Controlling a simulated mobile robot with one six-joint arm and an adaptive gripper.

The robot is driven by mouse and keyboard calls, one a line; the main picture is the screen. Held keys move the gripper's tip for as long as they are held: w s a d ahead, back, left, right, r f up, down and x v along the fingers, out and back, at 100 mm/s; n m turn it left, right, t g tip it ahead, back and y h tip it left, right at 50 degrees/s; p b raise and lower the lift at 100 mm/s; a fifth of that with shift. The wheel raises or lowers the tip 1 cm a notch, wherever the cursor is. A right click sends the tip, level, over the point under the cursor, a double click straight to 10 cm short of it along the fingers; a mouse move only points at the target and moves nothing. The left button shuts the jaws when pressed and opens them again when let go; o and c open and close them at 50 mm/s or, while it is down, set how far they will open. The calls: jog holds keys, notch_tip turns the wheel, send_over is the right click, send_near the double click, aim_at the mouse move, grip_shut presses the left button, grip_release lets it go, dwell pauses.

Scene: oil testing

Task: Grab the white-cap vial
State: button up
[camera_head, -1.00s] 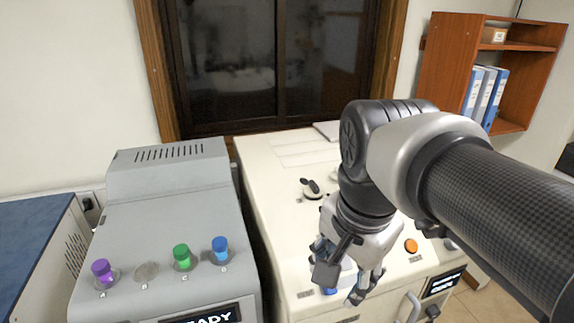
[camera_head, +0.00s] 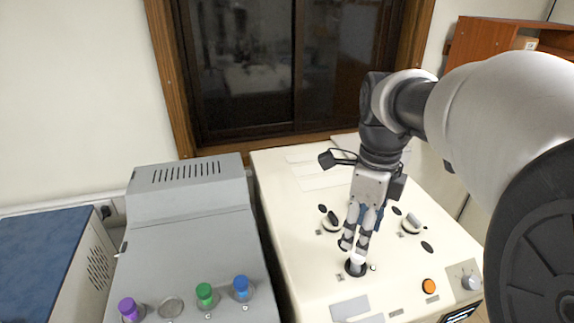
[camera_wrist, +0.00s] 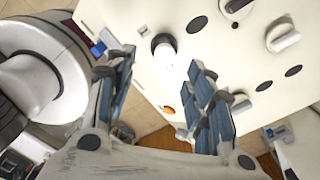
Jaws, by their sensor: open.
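The white-cap vial (camera_head: 357,258) stands in a dark round socket in the top of the cream machine (camera_head: 300,255). Its white cap also shows in the wrist view (camera_wrist: 163,44), just beyond the fingertips and between them in the picture. My gripper (camera_head: 354,246) is open and points down, with its fingertips close above the cap. In the wrist view my gripper (camera_wrist: 158,62) has its two blue-grey fingers spread and nothing between them. I cannot tell whether a finger touches the cap. The vial's body is hidden in the socket.
Knobs (camera_head: 330,221) and (camera_head: 412,224) and several empty dark holes surround the socket. An orange button (camera_head: 429,286) lies to the right. A grey machine (camera_head: 190,235) on the left holds purple (camera_head: 128,308), green (camera_head: 205,294) and blue (camera_head: 241,287) capped vials.

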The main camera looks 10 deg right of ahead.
aim_at(357, 256)
notch_tip(357, 256, down, 3)
jog(key=shift+f, duration=0.15)
jog(key=shift+w+d+f, duration=0.1)
jog(key=shift+d+f, duration=0.1)
jog(key=shift+f, duration=1.15)
jog(key=shift+w+d+f, duration=0.1)
jog(key=shift+d+f, duration=0.1)
jog(key=shift+f, duration=1.15)
jog(key=shift+c, duration=0.3)
jog(key=c, duration=1.1)
jog(key=shift+r, duration=0.1)
